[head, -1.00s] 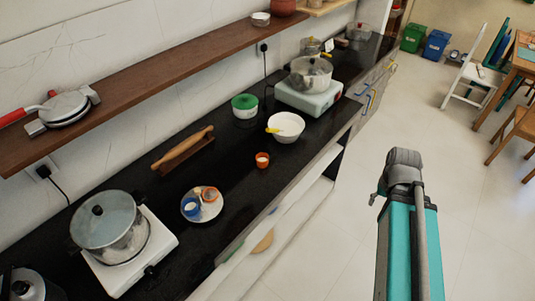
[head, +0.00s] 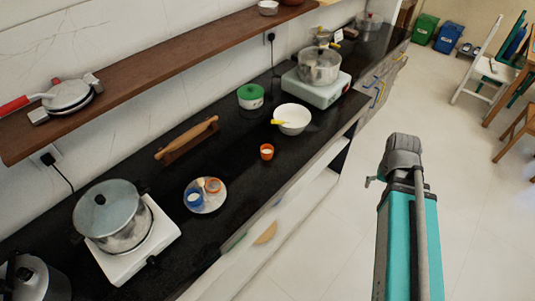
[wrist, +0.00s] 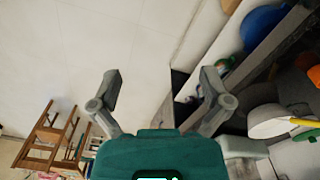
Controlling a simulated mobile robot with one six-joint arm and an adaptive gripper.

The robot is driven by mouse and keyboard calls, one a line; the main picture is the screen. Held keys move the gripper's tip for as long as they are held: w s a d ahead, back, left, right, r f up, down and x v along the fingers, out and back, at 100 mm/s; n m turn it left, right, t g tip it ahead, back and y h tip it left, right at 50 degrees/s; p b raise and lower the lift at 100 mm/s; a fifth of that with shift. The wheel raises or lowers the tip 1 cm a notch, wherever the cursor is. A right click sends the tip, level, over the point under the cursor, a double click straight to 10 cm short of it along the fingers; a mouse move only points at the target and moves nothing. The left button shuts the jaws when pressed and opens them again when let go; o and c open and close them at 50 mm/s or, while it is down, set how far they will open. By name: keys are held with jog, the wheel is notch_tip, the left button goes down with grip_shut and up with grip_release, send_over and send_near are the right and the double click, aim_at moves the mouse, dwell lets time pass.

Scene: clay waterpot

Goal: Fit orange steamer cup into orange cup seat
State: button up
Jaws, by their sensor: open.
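The orange steamer cup (head: 266,152), small with a pale filling, stands on the black counter near its front edge in the head view. The orange cup seat (head: 212,185) is on a pale round plate (head: 208,207) to its left, beside a blue cup (head: 194,199). My gripper (wrist: 160,85) shows in the wrist view, with its two fingers wide apart and nothing between them. In the head view my arm is over the floor at the right, apart from the counter; its fingers are not clearly seen there.
A white bowl (head: 292,119) with a yellow-handled utensil, a green-lidded pot (head: 250,97) and a rolling pin (head: 187,138) stand around the cup. Pots on burners stand at both ends. A wooden shelf (head: 150,85) overhangs the back. The floor (head: 330,250) in front is clear.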

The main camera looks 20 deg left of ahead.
jog(key=w+a, duration=0.5)
jog(key=a, duration=0.4)
jog(key=w+a, duration=0.6)
jog(key=a, duration=0.4)
jog(key=w+a+f+t+b, duration=0.1)
jog(key=w+a, duration=0.1)
jog(key=a, duration=2.1)
jog(key=shift+w, duration=0.3)
jog(key=shift+f, duration=0.2)
jog(key=b, duration=0.9)
send_near(267, 151)
jog(key=shift+s+d+f, duration=0.25)
jog(key=shift+s+f, duration=0.65)
jog(key=shift+f, duration=0.3)
jog(key=shift+w+f+b, duration=0.15)
jog(key=shift+f+b, duration=1.1)
jog(key=shift+w+f+b, duration=0.2)
jog(key=shift+f+b, duration=1.05)
jog(key=shift+f, duration=0.05)
